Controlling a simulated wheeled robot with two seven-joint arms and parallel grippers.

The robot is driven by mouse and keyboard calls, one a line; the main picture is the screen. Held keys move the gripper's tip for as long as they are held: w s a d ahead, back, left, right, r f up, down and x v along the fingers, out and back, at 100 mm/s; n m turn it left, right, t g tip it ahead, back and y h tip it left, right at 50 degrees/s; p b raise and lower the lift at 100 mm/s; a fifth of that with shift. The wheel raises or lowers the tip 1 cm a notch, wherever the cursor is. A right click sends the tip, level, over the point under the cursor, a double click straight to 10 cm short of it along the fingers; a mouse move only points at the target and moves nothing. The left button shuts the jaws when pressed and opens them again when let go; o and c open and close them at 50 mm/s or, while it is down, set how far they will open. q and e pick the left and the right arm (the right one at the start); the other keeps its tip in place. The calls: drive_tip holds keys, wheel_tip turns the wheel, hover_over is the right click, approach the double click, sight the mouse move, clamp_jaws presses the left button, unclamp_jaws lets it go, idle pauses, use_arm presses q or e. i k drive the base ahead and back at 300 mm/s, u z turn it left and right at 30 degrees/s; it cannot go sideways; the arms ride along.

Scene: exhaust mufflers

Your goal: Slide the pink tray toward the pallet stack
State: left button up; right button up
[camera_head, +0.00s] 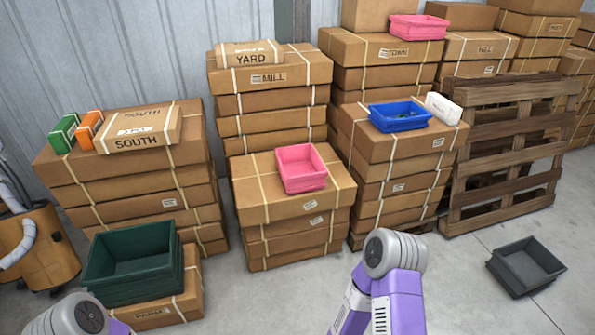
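A pink tray (300,168) sits on a low stack of strapped cardboard boxes (262,202) in the middle. It looks empty. A second pink tray (417,28) sits on a taller box stack at the back. Purple and grey links of my arms show at the bottom centre and the bottom left corner. Neither gripper shows in the head view, and no hand is seen touching either tray.
A green crate (130,262) is at lower left. A dark grey tray (526,265) lies on the floor, with open floor around it.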

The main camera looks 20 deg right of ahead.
sight(301, 169)
drive_tip(key=z, duration=0.35)
drive_tip(key=i, duration=1.8)
drive_tip(key=u, duration=0.4)
drive_tip(key=i, duration=0.9)
drive_tip(key=u, duration=0.4)
